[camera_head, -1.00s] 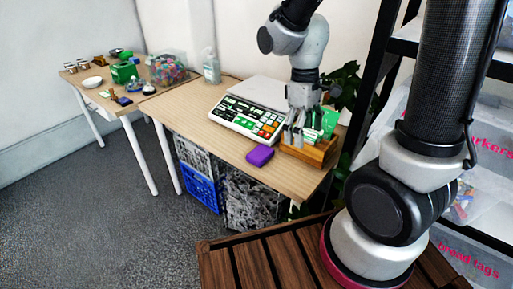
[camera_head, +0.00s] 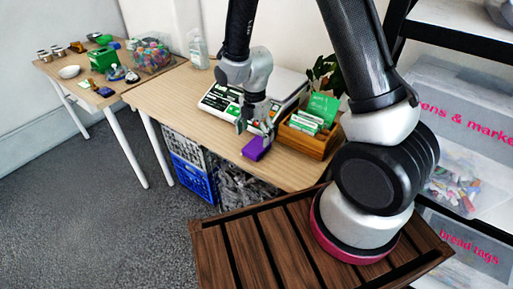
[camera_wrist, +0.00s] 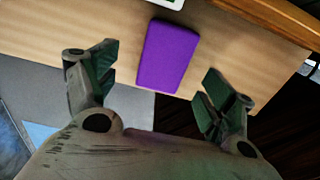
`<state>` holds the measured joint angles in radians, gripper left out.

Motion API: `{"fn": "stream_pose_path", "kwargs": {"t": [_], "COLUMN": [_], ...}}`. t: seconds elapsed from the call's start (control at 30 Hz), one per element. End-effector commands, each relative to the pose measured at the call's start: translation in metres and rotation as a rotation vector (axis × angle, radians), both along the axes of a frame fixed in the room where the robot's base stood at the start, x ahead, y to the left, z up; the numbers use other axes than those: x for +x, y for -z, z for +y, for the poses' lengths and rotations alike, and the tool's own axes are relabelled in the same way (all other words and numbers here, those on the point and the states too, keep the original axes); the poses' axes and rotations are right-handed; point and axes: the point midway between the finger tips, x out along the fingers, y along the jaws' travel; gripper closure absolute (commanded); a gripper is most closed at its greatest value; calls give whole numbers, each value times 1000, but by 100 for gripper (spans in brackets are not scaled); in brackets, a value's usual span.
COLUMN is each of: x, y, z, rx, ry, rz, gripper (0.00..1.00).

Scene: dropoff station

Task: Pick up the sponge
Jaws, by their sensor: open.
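The sponge (camera_head: 256,148) is a purple block lying flat on the light wooden table (camera_head: 180,101), near its front edge. In the wrist view the sponge (camera_wrist: 166,56) lies ahead of and between my open fingers, touching neither. My gripper (camera_head: 256,133) is open and empty, just above and beside the sponge in the head view. It also shows in the wrist view (camera_wrist: 158,88), with a green-lined finger on each side. The gripper hides part of the sponge's far side in the head view.
A spray bottle (camera_head: 198,50) and a tub of colourful items (camera_head: 151,54) are farther left. Bare table lies left of the sponge.

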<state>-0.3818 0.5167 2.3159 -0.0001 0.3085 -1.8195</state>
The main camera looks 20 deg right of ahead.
Motion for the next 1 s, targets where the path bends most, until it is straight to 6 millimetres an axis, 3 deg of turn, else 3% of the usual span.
{"fn": "stream_pose_path", "kwargs": {"t": [0.3,0.57,0.77,1.0], "x": [-6,-6,-6,-6], "y": [44,46,46,46], "z": [-1,-1,-1,-1], "rx": [0,0,0,0], "ry": [1,2,2,2], "rz": [2,0,0,0], "gripper": [17,17,53,58]}}
